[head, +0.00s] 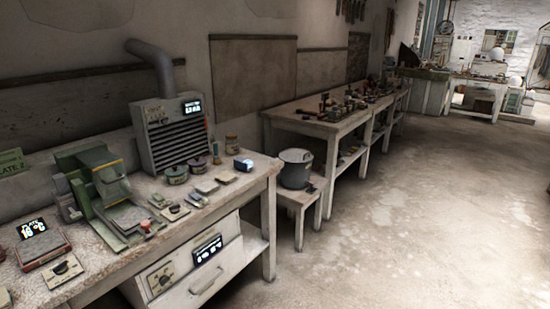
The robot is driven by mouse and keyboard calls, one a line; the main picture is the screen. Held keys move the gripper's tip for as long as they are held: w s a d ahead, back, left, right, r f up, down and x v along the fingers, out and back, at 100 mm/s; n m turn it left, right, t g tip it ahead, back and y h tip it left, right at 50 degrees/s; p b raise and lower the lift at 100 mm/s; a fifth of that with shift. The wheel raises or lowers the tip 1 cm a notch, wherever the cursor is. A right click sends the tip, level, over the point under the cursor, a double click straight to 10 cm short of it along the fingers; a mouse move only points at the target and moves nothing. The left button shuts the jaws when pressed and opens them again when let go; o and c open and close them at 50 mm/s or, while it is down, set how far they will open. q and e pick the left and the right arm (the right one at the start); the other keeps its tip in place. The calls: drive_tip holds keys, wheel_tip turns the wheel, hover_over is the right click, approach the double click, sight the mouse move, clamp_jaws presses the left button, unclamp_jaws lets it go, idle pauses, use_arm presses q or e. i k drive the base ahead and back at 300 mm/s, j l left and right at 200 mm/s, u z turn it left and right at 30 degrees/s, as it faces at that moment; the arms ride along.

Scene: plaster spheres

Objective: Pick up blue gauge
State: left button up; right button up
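A small box-shaped object with a blue side and a pale face (243,164) sits on the near workbench (262,175), close to its right end. It is the only clearly blue object I can make out, and it may be the blue gauge; it is too small to read. Nothing touches it from above. Neither of my grippers shows in the head view.
A green machine (108,190) and a grey vented unit with a pipe (172,133) stand left of it. Small tins (197,165) and flat blocks lie nearby. A metal bucket (295,168) sits on a low stool beyond the bench. The floor (400,220) at right is clear.

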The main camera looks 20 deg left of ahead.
sight(244, 165)
drive_tip(key=i+l, duration=0.15)
drive_tip(key=i, duration=1.15)
drive_tip(key=i+l+u, duration=0.1)
drive_tip(key=i+u, duration=0.35)
drive_tip(key=i+l+u, duration=0.25)
drive_tip(key=i+u, duration=0.2)
drive_tip(key=i+l+u, duration=0.7)
drive_tip(key=l+u, duration=0.25)
drive_tip(key=j, duration=0.1)
